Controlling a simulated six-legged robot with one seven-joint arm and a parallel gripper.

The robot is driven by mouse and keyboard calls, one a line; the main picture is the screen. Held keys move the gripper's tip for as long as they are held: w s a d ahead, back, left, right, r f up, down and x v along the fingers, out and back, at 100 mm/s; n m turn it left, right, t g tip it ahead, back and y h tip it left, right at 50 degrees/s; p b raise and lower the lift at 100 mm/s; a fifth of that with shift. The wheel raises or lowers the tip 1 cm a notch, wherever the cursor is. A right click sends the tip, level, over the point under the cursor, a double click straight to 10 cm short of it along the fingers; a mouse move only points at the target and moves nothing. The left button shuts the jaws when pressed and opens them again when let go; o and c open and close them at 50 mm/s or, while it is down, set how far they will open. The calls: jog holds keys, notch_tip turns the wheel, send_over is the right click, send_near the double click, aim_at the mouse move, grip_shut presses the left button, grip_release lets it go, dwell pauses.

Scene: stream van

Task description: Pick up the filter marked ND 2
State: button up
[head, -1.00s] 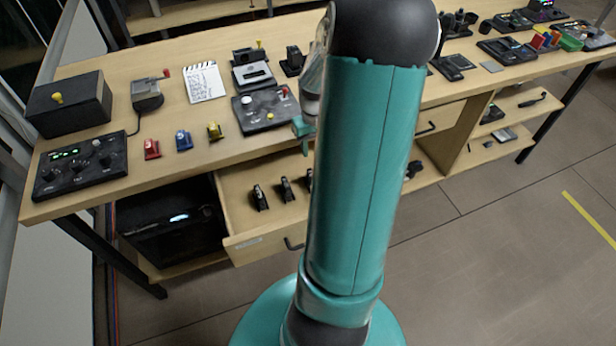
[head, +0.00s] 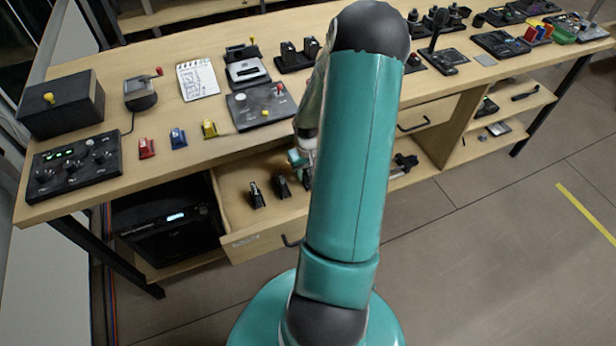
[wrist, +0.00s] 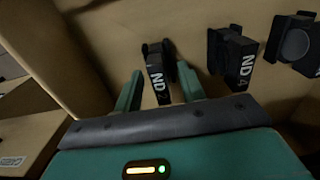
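The filter marked ND 2 (wrist: 157,72) is a small black piece with white lettering in the wrist view; its number is partly hidden and hard to read. My gripper (wrist: 160,84) is open, its two teal fingers on either side of this filter in the picture, with gaps visible. I cannot tell how far above it they are. A filter marked ND 4 (wrist: 232,58) is to its right, and a third ND filter (wrist: 296,45) is farther right. In the head view the black filters (head: 256,195) stand in a row in the open drawer; my arm hides part of my gripper (head: 298,158).
The open wooden drawer (head: 262,240) is under the bench. Its walls surround the filters. The bench top (head: 190,105) above holds control boxes, coloured small pieces and a notepad (head: 198,80). A dark unit (head: 168,225) sits on the left shelf.

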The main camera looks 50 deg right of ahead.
jog(key=shift+f, duration=0.1)
jog(key=shift+c, duration=0.4)
grip_shut()
